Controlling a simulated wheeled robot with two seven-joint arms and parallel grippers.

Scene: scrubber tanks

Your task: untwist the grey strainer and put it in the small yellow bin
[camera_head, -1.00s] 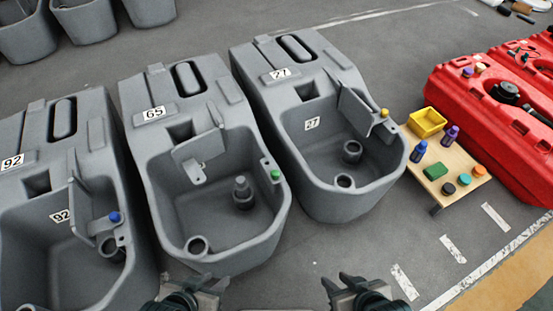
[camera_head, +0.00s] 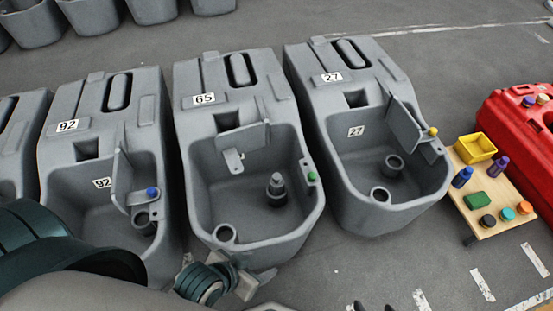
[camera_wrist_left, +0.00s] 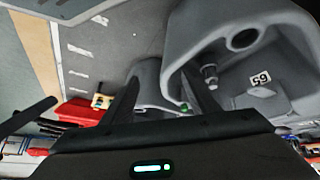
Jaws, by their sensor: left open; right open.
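The grey strainer (camera_head: 276,186) stands upright inside tank 65 (camera_head: 205,99), on the tank floor toward the right wall. It also shows in the left wrist view (camera_wrist_left: 209,76). The small yellow bin (camera_head: 475,149) sits at the back of a low wooden stand at the right and looks empty. My left gripper (camera_head: 250,273) is open and empty, near the front rim of tank 65 and apart from the strainer. Its two fingers show in the left wrist view (camera_wrist_left: 165,92). My right gripper (camera_head: 371,306) is only just visible at the bottom edge, away from both objects.
Tank 65 has a raised lid flap (camera_head: 240,140), a green knob (camera_head: 312,176) and a floor cup (camera_head: 225,233). Tanks 92 (camera_head: 68,126) and 27 (camera_head: 332,77) flank it. The wooden stand (camera_head: 461,180) also holds bottles, a green block and round caps. Floor in front is clear.

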